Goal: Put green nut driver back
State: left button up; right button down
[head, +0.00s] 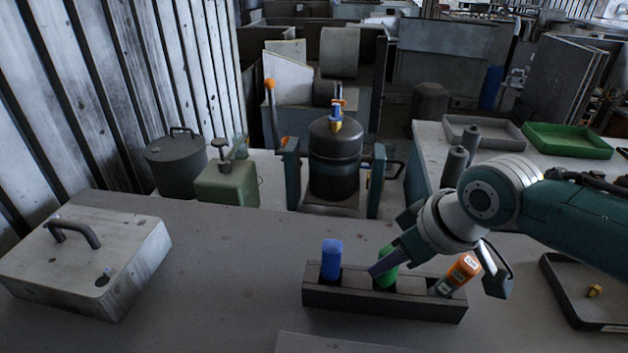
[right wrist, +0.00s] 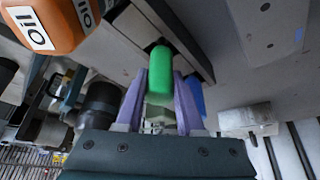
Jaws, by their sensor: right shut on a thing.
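The green nut driver (head: 389,270) is at the middle opening of the dark rack (head: 330,298), leaning slightly. Its lower part is hidden by the rack. My right gripper (head: 383,264) is shut on its green handle from the right side. In the right wrist view the green handle (right wrist: 160,78) lies between the two purple fingers (right wrist: 160,100) of this gripper. My left gripper is not in view.
A blue-handled tool (head: 331,260) stands upright in the rack's left opening. An orange labelled thing (head: 460,271) leans at the right opening, close to my gripper. A grey box with a handle (head: 85,255) sits at left, a black tray (head: 585,300) at right.

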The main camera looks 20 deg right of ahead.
jog(key=shift+r, duration=0.1)
dwell(0.3)
grip_release()
dwell(0.5)
